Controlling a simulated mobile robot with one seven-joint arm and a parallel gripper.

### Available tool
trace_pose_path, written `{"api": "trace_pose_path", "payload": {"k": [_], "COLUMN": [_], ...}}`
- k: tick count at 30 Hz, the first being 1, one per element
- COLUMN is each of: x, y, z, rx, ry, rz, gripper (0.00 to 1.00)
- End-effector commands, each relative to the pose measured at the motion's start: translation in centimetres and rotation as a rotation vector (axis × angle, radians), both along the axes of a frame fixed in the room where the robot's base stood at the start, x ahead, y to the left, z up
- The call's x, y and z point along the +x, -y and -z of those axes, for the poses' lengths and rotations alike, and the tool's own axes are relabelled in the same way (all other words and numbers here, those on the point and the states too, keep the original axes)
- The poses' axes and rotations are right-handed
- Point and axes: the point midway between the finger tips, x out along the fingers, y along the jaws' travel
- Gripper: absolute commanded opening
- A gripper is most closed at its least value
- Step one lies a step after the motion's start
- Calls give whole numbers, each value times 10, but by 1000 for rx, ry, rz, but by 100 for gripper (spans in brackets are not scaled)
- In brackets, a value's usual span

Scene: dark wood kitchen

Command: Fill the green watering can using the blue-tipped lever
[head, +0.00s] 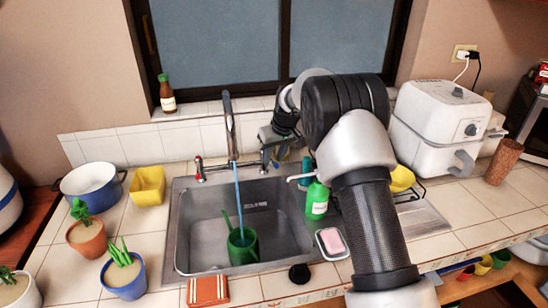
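The green watering can (244,250) stands in the metal sink basin, its thin spout pointing up and left. A blue stream of water (238,200) runs from the tall faucet (230,125) down to the can's top and appears to enter it. The faucet's red-tipped lever (199,170) is on the left. My gripper (268,142) is at the faucet's right side, by the right-hand lever (264,160). That lever's blue tip is not clearly visible. I cannot tell whether the fingers touch the lever or whether they are open. My arm comes in from the lower right.
A green soap bottle (317,199) and a pink sponge on a dish (332,242) stand right of the sink (187,250). A yellow container (148,186), a blue pot (92,187) and potted plants are left. A white air fryer (437,128) stands right. A cloth (208,290) lies in front.

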Motion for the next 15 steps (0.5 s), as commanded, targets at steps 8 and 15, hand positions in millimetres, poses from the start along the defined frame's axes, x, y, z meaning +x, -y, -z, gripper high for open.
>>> {"api": "trace_pose_path", "payload": {"k": [8,15], "x": [-15,-37], "y": [8,18], "z": [-47,-102], "rx": [2,0], "ry": [6,5], "rz": [1,0], "gripper": [30,30]}}
